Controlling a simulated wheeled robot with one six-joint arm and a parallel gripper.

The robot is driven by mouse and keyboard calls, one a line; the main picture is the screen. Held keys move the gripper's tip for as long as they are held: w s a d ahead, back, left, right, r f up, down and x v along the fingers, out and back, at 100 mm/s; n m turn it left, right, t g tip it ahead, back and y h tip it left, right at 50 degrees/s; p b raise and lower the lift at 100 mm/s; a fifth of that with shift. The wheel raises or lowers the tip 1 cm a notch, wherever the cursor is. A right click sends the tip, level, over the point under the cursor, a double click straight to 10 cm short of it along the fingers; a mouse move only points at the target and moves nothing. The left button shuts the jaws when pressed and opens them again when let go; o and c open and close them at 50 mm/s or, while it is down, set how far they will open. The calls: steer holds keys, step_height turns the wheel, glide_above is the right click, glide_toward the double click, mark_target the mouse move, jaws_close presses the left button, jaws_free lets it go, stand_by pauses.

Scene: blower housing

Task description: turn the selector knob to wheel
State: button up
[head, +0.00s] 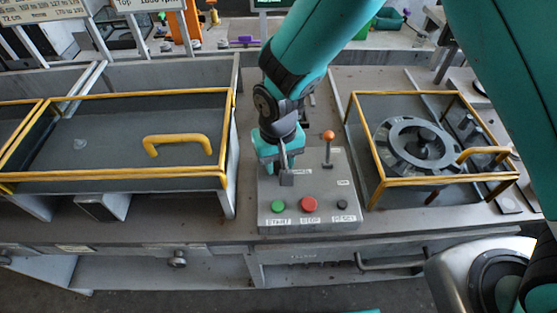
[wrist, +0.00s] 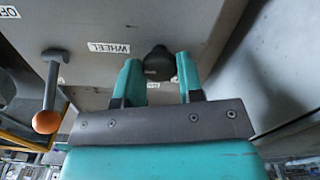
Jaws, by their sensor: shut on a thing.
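The selector knob (wrist: 158,62) is dark and shows in the wrist view between the two teal fingers of my gripper (wrist: 157,78). My gripper is shut on it. Which way the knob points cannot be told. A WHEEL label (wrist: 108,47) sits left of the knob, upside down in this view. Another label (wrist: 153,85) lies just below the knob, mostly hidden. In the head view my gripper (head: 279,165) is over the upper left of the grey control box (head: 315,185), and the knob is largely hidden by it.
An orange-tipped lever (head: 328,137) stands right of my gripper. Green (head: 278,207), red (head: 309,204) and black (head: 343,205) buttons line the box front. Yellow-framed guards stand left (head: 150,178) and right (head: 440,182). An OFF label (wrist: 8,12) shows at the wrist view's corner.

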mark_target(279, 164)
stand_by(0.4)
steer(key=o, duration=0.9)
steer(key=shift+r, duration=0.1)
step_height(279, 164, up, 17)
steer(key=b, duration=0.2)
steer(key=shift+r+b, duration=0.15)
steer(key=shift+b, duration=0.2)
steer(key=s+d+r+n+y, duration=0.1)
steer(key=s+d, duration=0.3)
steer(key=s, duration=0.1)
steer(key=s+d+r+n+y, duration=0.1)
steer(key=s+d+r+n, duration=0.1)
steer(key=s, duration=0.4)
steer(key=s+d+r+n+y, duration=0.1)
steer(key=s+d+y, duration=0.1)
steer(key=s+d, duration=0.3)
steer(key=shift+s+d+r, duration=0.15)
steer(key=shift+d, duration=0.2)
